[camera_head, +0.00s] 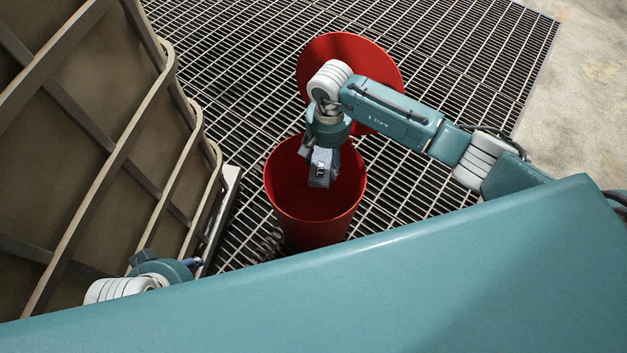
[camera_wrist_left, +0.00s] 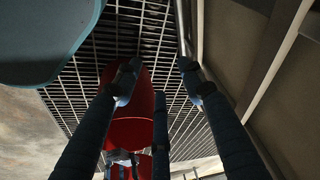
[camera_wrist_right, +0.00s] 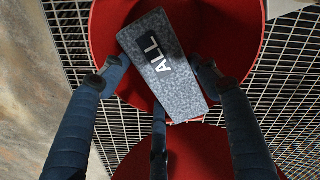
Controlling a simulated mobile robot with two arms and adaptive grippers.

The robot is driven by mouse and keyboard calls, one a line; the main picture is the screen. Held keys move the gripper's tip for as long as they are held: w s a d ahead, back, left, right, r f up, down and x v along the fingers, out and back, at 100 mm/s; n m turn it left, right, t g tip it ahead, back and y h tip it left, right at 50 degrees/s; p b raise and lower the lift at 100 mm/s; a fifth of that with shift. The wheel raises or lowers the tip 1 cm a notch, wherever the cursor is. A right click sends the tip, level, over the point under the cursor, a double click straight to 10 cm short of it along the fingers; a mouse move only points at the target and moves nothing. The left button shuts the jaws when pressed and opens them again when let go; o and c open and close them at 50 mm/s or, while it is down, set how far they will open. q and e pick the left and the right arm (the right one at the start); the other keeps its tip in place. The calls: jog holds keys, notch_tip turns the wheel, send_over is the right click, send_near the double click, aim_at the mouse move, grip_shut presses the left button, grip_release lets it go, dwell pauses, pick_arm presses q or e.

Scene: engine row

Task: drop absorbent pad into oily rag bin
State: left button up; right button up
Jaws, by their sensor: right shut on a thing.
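The absorbent pad (camera_wrist_right: 165,65) is a grey speckled block with a dark label reading "ALL" in the right wrist view. My right gripper (camera_head: 318,165) is shut on it and holds it over the bin's mouth; the pad also shows in the head view (camera_head: 320,178). The oily rag bin (camera_head: 315,228) is a red round open bin standing on the grating. Its inside shows behind the pad in the right wrist view (camera_wrist_right: 105,30). My left gripper (camera_wrist_left: 158,72) has its fingers apart and nothing between them; in the head view it is mostly hidden at lower left.
A red round lid (camera_head: 350,62) is behind the bin, partly covered by my right arm. A brown ribbed structure (camera_head: 90,130) stands on the left. Metal grating (camera_head: 460,50) covers the floor, with bare concrete (camera_head: 585,100) at the right.

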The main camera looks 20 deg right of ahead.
notch_tip(320, 180, down, 4)
jog(key=shift+r+b, duration=0.25)
jog(key=shift+b, duration=0.85)
pick_arm(q)
jog(key=w+d+r+t+h+b, duration=0.1)
jog(key=w+r+t, duration=0.3)
jog(key=w, duration=0.4)
jog(key=w+d+r+t+h, duration=0.1)
jog(key=w+d+r+t, duration=0.3)
jog(key=w, duration=0.4)
jog(key=shift+d+r+t+b, duration=0.15)
jog(key=shift+r+t+b, duration=0.15)
jog(key=shift+r+b, duration=0.15)
pick_arm(e)
jog(key=shift+f, duration=1.4)
jog(key=o, duration=1.1)
notch_tip(320, 180, up, 12)
jog(key=shift+r, duration=0.1)
